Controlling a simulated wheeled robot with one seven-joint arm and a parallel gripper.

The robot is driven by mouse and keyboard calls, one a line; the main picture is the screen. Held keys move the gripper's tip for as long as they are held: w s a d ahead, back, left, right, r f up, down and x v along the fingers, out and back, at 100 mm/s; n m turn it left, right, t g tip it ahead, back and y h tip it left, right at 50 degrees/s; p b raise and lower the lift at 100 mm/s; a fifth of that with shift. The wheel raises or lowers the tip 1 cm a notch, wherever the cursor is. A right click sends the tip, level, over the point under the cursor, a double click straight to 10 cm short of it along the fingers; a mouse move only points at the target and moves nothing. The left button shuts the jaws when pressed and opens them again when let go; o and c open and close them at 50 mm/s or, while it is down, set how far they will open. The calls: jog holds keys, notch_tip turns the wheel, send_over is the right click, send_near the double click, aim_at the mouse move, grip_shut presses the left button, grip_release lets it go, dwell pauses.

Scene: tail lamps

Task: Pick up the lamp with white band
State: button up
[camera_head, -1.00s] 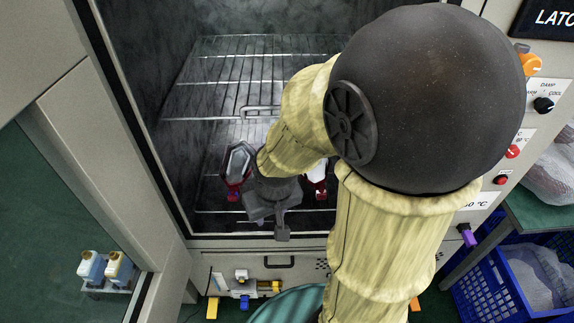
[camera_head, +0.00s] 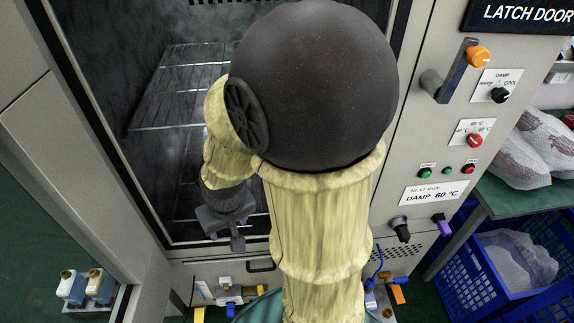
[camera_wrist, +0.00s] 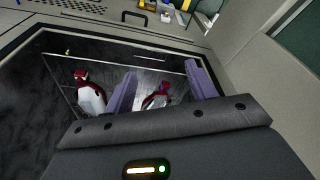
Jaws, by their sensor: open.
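Two red-and-white lamps show in the wrist view, lying on a wire rack inside the chamber. The left lamp (camera_wrist: 90,97) has a broad white area and a red top, and is outside my fingers. The other lamp (camera_wrist: 157,98) is seen between my two purple fingers, with a greyish-white face and red edges; its lower part is hidden by my gripper. I cannot tell for sure which one carries the white band. My gripper (camera_wrist: 160,74) is open and empty. In the head view my gripper (camera_head: 225,220) is at the chamber's front, and my arm hides the lamps.
The wire rack (camera_head: 165,90) fills the chamber (camera_head: 150,60); its frame and front sill surround my arm. A control panel (camera_head: 440,170) with knobs stands right. Blue crates (camera_head: 510,290) are at lower right. Two small bottles (camera_head: 85,288) stand at lower left.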

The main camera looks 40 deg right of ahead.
jog(key=w+d+f+m+t+y+p, duration=0.1)
jog(key=w+d+f+m+t+p, duration=0.15)
jog(key=d+f+m, duration=0.5)
jog(key=w+d+f+m+t+y+p, duration=0.1)
jog(key=w+d+f+m+t+p, duration=0.3)
jog(key=m, duration=0.7)
jog(key=d+r+m+t+h, duration=0.1)
jog(key=d+r+m+h, duration=0.1)
jog(key=d+m+h, duration=0.2)
jog(key=s+d+r+m+t+h+p, duration=0.1)
jog(key=d+m+h, duration=0.3)
jog(key=d+m, duration=0.7)
jog(key=r+m+t, duration=0.1)
jog(key=m, duration=0.6)
jog(key=shift+s+r, duration=0.25)
jog(key=shift+r, duration=0.15)
jog(key=shift+w+f, duration=0.1)
jog(key=shift+f, duration=0.05)
